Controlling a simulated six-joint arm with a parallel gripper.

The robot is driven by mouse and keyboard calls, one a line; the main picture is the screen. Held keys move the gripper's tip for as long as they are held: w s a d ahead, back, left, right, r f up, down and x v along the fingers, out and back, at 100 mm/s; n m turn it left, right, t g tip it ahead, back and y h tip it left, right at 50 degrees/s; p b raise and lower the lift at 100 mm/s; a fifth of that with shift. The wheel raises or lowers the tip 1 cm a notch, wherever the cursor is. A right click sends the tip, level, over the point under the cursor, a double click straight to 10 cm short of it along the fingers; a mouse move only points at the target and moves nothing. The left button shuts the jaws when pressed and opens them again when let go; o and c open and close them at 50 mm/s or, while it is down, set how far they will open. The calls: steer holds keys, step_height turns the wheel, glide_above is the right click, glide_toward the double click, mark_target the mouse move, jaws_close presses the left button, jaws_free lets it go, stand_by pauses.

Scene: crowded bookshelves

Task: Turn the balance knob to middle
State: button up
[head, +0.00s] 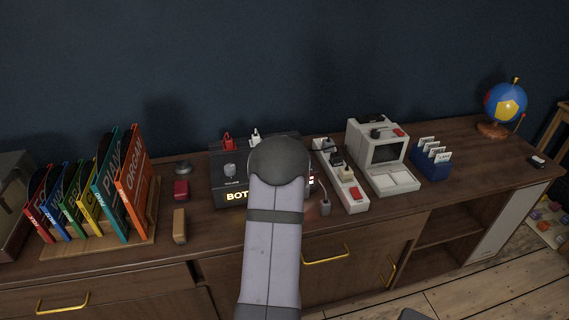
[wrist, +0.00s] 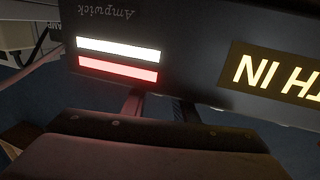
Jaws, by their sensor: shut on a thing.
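A dark amplifier box (head: 218,188) stands on the sideboard behind my arm, with a lit sign starting "BOT". One grey knob (head: 229,170) shows on its top left. My arm hides the right part of the box and my gripper in the head view. In the wrist view the amplifier's front (wrist: 195,50) is upside down, with the name "Ampwick", a white and a red lit bar and glowing letters. My gripper (wrist: 158,106) is shut, its fingers passing beyond the box's top edge. What it grips, likely the balance knob, is hidden, so its angle cannot be read.
A red plug (head: 228,143) and a white plug (head: 255,137) stand at the box's back. To the right are a power strip (head: 341,178), a small computer (head: 383,155) and a blue card holder (head: 431,161). Left are a red block (head: 181,190) and a book rack (head: 100,240).

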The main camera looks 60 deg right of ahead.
steer(key=shift+m+g+h+b, duration=0.35)
steer(key=shift+m+g+h, duration=0.35)
steer(key=shift+g, duration=0.4)
steer(key=o, duration=1.1)
steer(key=shift+c, duration=0.2)
steer(key=v, duration=0.7)
steer(key=shift+a+b, duration=0.2)
steer(key=shift+b, duration=0.15)
